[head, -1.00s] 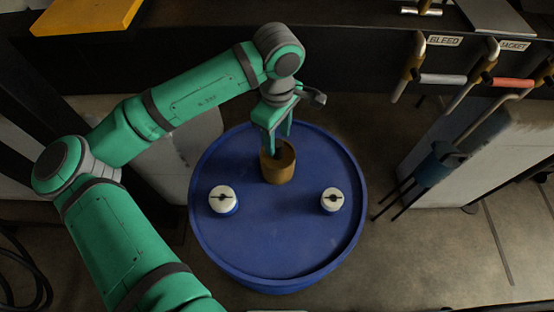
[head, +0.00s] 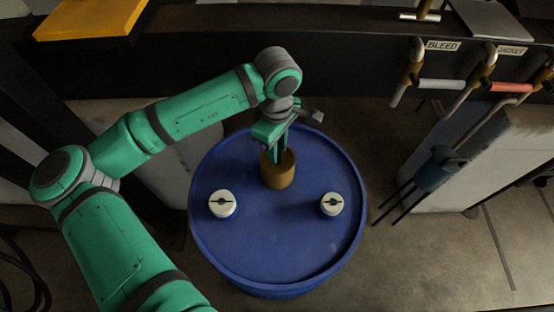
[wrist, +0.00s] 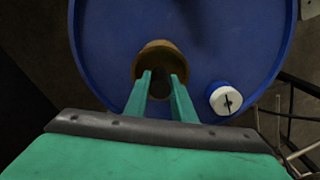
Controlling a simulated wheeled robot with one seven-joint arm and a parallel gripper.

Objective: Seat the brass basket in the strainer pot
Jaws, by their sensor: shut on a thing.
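The brass basket (head: 277,176) is a brown-gold open cylinder standing upright on the blue drum lid, toward its far side. My gripper (head: 279,154) reaches down into the basket's mouth and is shut on it. In the wrist view my gripper (wrist: 160,78) has both fingertips at the basket (wrist: 149,51), over its dark inside. The exact part held is hidden in shadow. I cannot clearly make out the strainer pot. A blue cylinder with thin dark rods (head: 436,168) is at the right, but I cannot tell whether it is the pot.
The blue drum (head: 275,255) carries two white slotted caps, left (head: 222,204) and right (head: 331,204); the lid's front is bare. Pipes with a grey handle (head: 441,85) and a red handle (head: 511,87) stand at the right under BLEED and JACKET labels. A yellow plate (head: 88,18) is top left.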

